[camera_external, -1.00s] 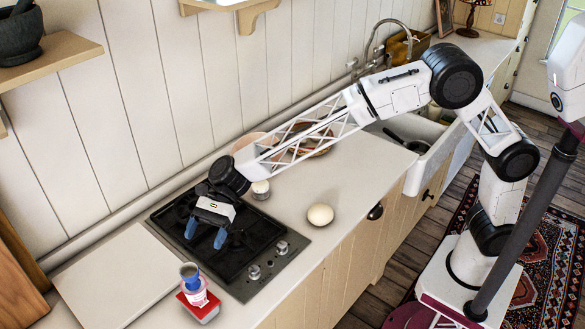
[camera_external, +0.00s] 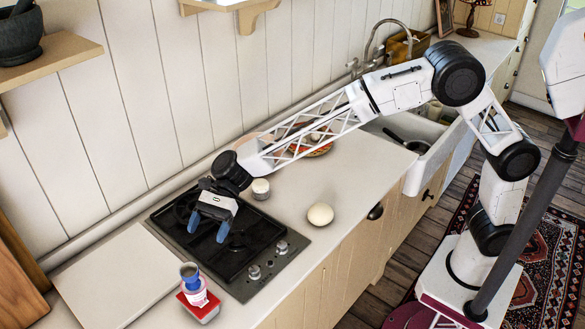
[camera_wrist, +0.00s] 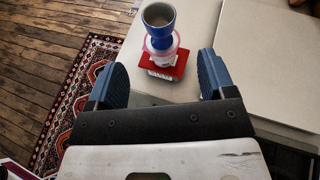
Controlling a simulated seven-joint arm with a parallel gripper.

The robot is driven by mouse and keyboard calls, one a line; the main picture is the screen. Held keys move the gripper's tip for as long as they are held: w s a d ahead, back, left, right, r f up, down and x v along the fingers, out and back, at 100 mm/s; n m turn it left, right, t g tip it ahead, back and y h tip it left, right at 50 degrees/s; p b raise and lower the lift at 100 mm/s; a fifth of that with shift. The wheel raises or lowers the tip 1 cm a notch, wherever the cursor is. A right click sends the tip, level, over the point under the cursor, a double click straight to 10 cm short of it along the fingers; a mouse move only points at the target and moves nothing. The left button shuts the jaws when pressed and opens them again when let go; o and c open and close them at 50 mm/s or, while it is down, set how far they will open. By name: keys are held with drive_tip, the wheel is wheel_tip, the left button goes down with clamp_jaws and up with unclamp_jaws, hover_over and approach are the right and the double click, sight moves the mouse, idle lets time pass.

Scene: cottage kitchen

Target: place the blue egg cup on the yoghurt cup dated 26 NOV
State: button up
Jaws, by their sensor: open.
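The blue egg cup (camera_external: 190,272) stands upright on top of a white and pink yoghurt cup (camera_external: 195,291), which rests on a red item (camera_external: 199,308) at the counter's front left. In the wrist view the egg cup (camera_wrist: 158,22) sits on the yoghurt cup (camera_wrist: 164,52), above the red item (camera_wrist: 167,68). The date on the yoghurt cup is too small to read. My gripper (camera_external: 208,229) is open and empty over the hob, apart from the egg cup and to its upper right in the external view.
The black hob (camera_external: 255,250) lies under my gripper. A white board (camera_external: 118,275) lies to the left of the hob. A small white-lidded jar (camera_external: 261,189) stands behind the hob, and a round cream object (camera_external: 320,215) sits to its right.

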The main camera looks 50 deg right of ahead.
drive_tip(key=s+d+r+n+t+h, duration=0.1)
drive_tip(key=s+d+r+n+h, duration=0.1)
drive_tip(key=d, duration=1.2)
drive_tip(key=s+d+r+n+t+h, duration=0.1)
drive_tip(key=d+r+n+t+h, duration=0.15)
drive_tip(key=d, duration=1.05)
drive_tip(key=s+d+r+n+t+h, duration=0.1)
drive_tip(key=s+d+r+n, duration=0.1)
drive_tip(key=d, duration=1.2)
drive_tip(key=s+d+f+n+t+h, duration=0.1)
drive_tip(key=s+d+f+n+h, duration=0.1)
drive_tip(key=s+d, duration=0.6)
drive_tip(key=s+d+f+n+h, duration=0.1)
drive_tip(key=s+d+n+h, duration=0.1)
drive_tip(key=s+d, duration=0.6)
drive_tip(key=s+d+f+n+t+h, duration=0.1)
drive_tip(key=s+d, duration=0.7)
drive_tip(key=d, duration=0.8)
drive_tip(key=shift+f+n+t+h, duration=0.35)
drive_tip(key=shift+f+n+h, duration=0.2)
drive_tip(key=shift+f+h, duration=0.5)
